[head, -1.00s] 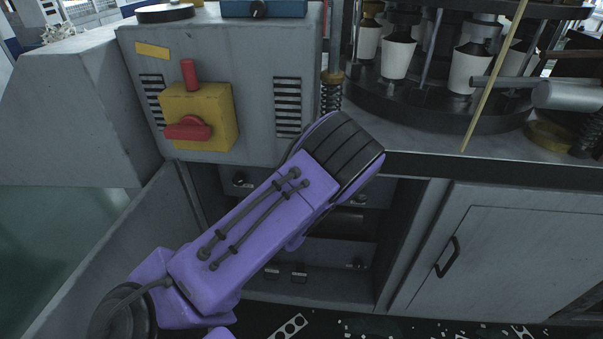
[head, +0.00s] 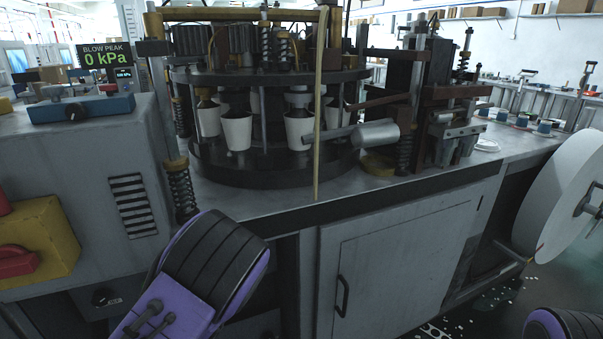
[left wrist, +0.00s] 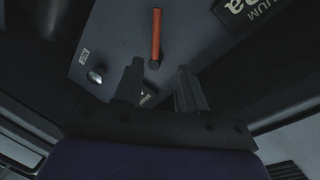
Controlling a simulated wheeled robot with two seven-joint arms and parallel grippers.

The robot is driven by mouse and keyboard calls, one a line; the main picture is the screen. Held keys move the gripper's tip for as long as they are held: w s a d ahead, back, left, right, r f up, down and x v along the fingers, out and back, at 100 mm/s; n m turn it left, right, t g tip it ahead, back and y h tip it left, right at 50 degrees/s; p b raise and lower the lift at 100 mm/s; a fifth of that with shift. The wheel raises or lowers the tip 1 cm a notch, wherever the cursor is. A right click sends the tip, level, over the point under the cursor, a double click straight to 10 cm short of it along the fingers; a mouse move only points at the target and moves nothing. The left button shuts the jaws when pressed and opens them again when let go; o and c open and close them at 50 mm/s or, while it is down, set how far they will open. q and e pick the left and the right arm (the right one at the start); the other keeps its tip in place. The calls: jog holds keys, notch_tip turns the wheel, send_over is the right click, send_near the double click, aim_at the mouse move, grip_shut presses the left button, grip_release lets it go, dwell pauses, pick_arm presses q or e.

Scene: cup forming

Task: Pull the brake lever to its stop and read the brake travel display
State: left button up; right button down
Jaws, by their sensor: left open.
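In the left wrist view, an orange-red stick handle (left wrist: 156,35) stands on a grey panel (left wrist: 112,40); I cannot tell for certain that it is the brake lever. My left gripper (left wrist: 158,75) is open and empty, its two dark fingers apart below the handle and not touching it. A small label sits between the fingers, too blurred to read. In the head view my left forearm hides the left gripper. No display marked brake travel is readable. My right gripper is out of view.
A display (head: 104,56) reads BLOW PEAK 0 kPa. A yellow block (head: 45,240) with red handles is at the left edge. The turret with white cups (head: 237,130) stands on the machine top. A cabinet door (head: 400,260) is below, a large white roll (head: 570,195) at right.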

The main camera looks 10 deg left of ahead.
pick_arm(q)
jog(key=s+d+f+n+g+h+p, duration=0.1)
jog(key=s+d+f+n+g, duration=0.2)
jog(key=s+f, duration=0.3)
jog(key=s+d+f+n+g+h+p, duration=0.1)
jog(key=s+d+f+n+g+h, duration=0.1)
jog(key=s, duration=0.8)
jog(key=s+d+f+n+g+h+p, duration=0.1)
jog(key=s+d+f+n+g, duration=0.3)
jog(key=s+f+n, duration=0.3)
notch_tip(320, 180, down, 4)
jog(key=shift+s+d+f+n+g+h, duration=0.1)
jog(key=shift+s+d+n+g+h, duration=0.25)
jog(key=shift+s+g, duration=0.45)
